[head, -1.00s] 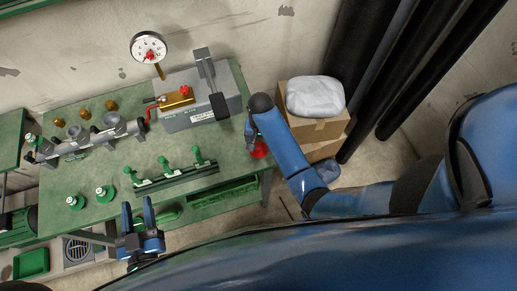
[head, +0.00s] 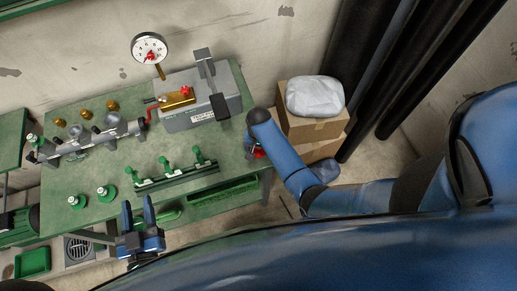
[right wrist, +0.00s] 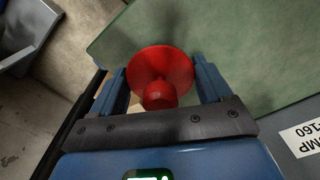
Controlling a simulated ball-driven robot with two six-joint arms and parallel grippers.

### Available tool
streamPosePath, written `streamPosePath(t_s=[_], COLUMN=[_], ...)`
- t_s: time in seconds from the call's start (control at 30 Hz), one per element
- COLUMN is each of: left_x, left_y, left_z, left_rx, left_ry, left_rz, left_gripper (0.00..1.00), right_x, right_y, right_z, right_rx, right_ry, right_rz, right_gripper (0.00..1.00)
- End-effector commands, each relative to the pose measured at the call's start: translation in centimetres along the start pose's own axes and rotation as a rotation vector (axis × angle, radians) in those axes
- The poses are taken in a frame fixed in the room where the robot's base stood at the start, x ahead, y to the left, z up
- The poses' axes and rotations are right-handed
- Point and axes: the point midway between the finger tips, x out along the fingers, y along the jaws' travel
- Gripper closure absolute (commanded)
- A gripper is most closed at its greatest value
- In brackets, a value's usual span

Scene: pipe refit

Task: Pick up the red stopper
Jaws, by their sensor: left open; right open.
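The red stopper (right wrist: 160,75) stands on the green bench top (right wrist: 230,35) near its edge, with a wide round flange and a small knob towards the camera in the right wrist view. My right gripper (right wrist: 163,78) is open, with one blue finger on each side of the stopper; I cannot tell whether they touch it. In the head view the stopper (head: 259,153) is mostly hidden by my right gripper (head: 252,148) at the right end of the bench. My left gripper (head: 140,215) is open and empty at the bench's front edge.
A grey block with a brass valve (head: 180,98) stands left of my right gripper. A rack with green-handled pieces (head: 175,178) and two green-based stoppers (head: 92,196) sit on the bench. Cardboard boxes (head: 312,128) stand to the right.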

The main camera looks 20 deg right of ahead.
Motion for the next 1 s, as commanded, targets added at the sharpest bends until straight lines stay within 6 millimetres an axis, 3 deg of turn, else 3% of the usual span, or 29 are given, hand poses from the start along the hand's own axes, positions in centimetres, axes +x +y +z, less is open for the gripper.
streamPosePath(t_s=[0.03,0.3,0.77,1.0], left_x=[0.0,0.0,0.0,0.0], left_y=[0.0,0.0,0.0,0.0], left_z=[0.0,0.0,0.0,0.0], left_rx=[0.0,0.0,0.0,0.0], left_ry=[0.0,0.0,0.0,0.0], left_rz=[0.0,0.0,0.0,0.0], left_gripper=[0.57,0.57,0.57,0.57], right_x=[0.0,-0.1,-0.9,-3.8], right_y=[0.0,0.0,-0.1,-0.1], right_z=[0.0,0.0,-0.1,-0.1], right_rx=[0.0,0.0,0.0,0.0], right_ry=[0.0,0.001,0.001,0.005], right_rz=[0.0,-0.001,-0.001,-0.004], right_gripper=[0.23,0.62,0.62,0.62])
